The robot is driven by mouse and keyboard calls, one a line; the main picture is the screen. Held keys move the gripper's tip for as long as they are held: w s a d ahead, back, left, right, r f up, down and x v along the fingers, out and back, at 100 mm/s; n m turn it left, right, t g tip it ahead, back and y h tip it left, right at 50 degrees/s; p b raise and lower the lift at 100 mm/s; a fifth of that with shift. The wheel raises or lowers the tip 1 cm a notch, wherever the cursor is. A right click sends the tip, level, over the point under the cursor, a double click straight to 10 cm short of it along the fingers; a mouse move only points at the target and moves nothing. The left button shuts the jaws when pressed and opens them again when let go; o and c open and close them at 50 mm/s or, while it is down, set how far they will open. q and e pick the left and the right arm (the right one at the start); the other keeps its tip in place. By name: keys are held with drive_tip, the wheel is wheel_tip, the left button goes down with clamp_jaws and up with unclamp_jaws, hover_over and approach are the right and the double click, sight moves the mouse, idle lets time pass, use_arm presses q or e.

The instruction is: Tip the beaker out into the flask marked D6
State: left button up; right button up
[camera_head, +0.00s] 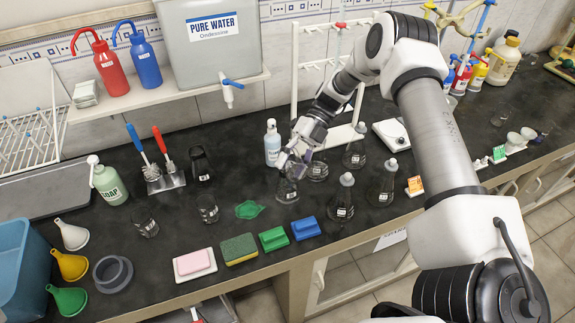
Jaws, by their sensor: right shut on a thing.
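My right gripper (291,166) reaches in from the right over the middle of the dark bench. It is shut on a small clear glass beaker (286,191) with a white label, just below its fingers. I cannot tell whether the beaker touches the bench. To its right stand upright stoppered flasks: one in front (341,199), one further right (382,186) and one behind (355,151). Each has a small white label, too small to read, so I cannot tell which is D6. My left gripper is out of view.
Other small glassware (208,209) stands to the left. A white wash bottle (272,143) and a white rack (297,80) are close behind the gripper. Sponges (239,249) and a soap dish (195,265) line the front edge. A green leaf-shaped item (249,210) lies near the beaker.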

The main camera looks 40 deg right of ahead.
drive_tip(key=shift+w+d+g, duration=0.1)
drive_tip(key=shift+w+g, duration=0.05)
drive_tip(key=shift+g, duration=0.25)
drive_tip(key=shift+r, duration=0.15)
idle(0.5)
